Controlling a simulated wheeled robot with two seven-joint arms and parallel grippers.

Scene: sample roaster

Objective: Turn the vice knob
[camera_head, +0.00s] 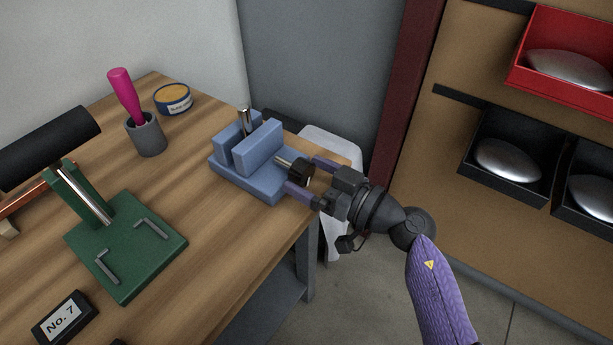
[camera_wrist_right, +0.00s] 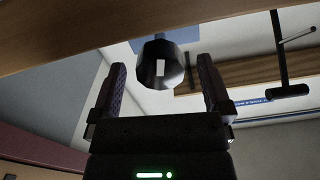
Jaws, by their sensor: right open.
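A blue vice (camera_head: 250,155) stands on the wooden bench near its right edge, with a metal rod upright between its jaws. Its black knob (camera_head: 300,171) sits on a metal screw on the right side. My right gripper (camera_head: 305,175) is open, with one finger on each side of the knob. In the right wrist view the dark faceted knob (camera_wrist_right: 160,66), with a white mark on its face, shows between and slightly beyond the two fingers (camera_wrist_right: 161,80). Gaps show on both sides, so the fingers do not appear to touch it. My left gripper is not in view.
A green stand (camera_head: 125,245) with a black roller-like part is on the left of the bench (camera_head: 215,270). A grey cup (camera_head: 146,135) with a pink-handled tool and a round tin (camera_head: 173,98) stand behind. Wall bins (camera_head: 505,165) are at right.

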